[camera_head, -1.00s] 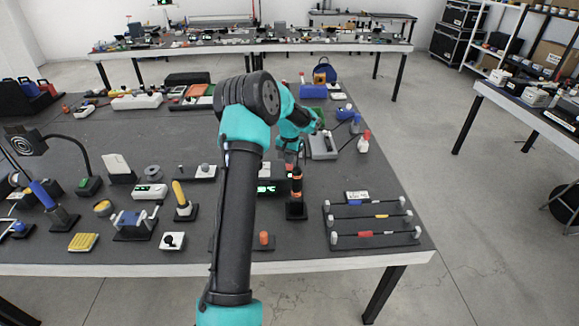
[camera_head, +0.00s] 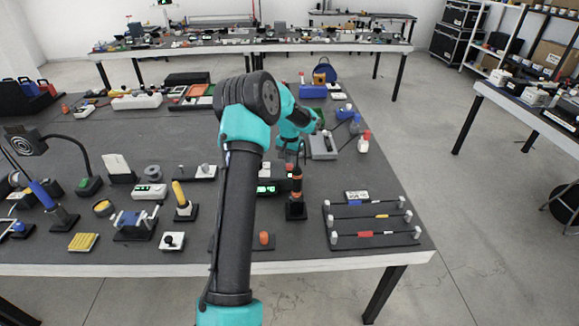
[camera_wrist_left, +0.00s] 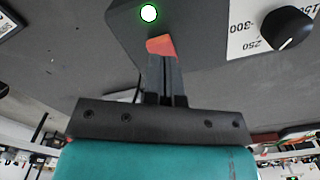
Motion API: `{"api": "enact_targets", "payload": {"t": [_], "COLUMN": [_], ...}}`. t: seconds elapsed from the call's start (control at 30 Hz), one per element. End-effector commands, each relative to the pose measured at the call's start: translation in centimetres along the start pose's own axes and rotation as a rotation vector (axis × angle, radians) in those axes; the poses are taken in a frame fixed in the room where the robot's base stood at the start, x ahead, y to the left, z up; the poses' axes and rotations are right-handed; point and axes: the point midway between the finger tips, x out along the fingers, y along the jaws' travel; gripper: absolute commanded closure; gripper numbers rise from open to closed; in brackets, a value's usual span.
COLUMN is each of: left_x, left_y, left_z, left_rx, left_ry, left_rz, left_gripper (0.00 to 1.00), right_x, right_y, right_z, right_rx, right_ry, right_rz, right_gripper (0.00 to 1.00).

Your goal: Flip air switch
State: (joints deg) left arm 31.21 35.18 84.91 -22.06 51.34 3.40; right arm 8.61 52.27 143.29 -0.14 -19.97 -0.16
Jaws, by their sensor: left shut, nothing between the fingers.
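The air switch appears to be the dark box (camera_wrist_left: 118,28) in the left wrist view, with an orange-red lever (camera_wrist_left: 160,45) and a lit green lamp (camera_wrist_left: 148,12). My left gripper (camera_wrist_left: 164,60) is shut, its black fingers right at the lever and covering its lower part. I cannot tell whether they touch it. Nothing shows held between the fingers. In the head view my left arm reaches up over the middle of the table and bends down to the right; the gripper's tips are hard to make out there. My right gripper is not in view.
A black dial knob (camera_wrist_left: 288,28) on a white scale lies right of the switch in the wrist view. In the head view, a green-lit display (camera_head: 266,189), an upright black-and-orange tool (camera_head: 296,190) and a rack of rods (camera_head: 372,222) stand nearby. The table is crowded.

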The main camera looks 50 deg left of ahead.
Motion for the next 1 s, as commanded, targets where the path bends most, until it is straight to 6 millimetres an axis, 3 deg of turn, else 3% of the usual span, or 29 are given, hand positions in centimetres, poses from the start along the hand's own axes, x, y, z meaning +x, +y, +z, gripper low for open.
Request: {"api": "enact_targets", "payload": {"t": [1.0], "left_x": [0.77], "left_y": [0.00], "left_z": [-0.01], "left_rx": [0.000], "left_ry": [0.000], "left_rz": [0.000], "left_gripper": [1.00], "right_x": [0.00], "right_y": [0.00], "right_z": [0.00], "right_rx": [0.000], "right_ry": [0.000], "right_rz": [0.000], "right_gripper": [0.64]}}
